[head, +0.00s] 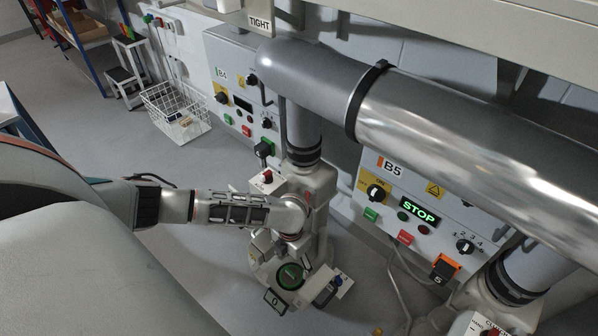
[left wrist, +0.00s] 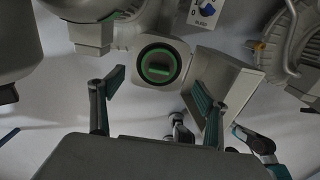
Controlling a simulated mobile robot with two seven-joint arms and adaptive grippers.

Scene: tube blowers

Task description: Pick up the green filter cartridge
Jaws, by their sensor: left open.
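The green filter cartridge (head: 290,276) is a round green-rimmed piece with a bar across its dark face. It sits in the grey blower housing below my left gripper (head: 284,248) in the head view. In the left wrist view the cartridge (left wrist: 158,66) is near the top centre, still in its housing. My left gripper (left wrist: 160,87) is open, with its two green-padded fingers spread on either side below the cartridge. The fingers appear apart from it, and nothing is between them. My right gripper is in neither view.
A large metal pipe (head: 465,130) crosses the upper right. Control panel B5 (head: 392,167) shows a lit STOP sign (head: 419,211). Another blower (head: 515,285) stands at the lower right. A white wire basket (head: 177,110) is on the floor; grey floor lies clear in front of it.

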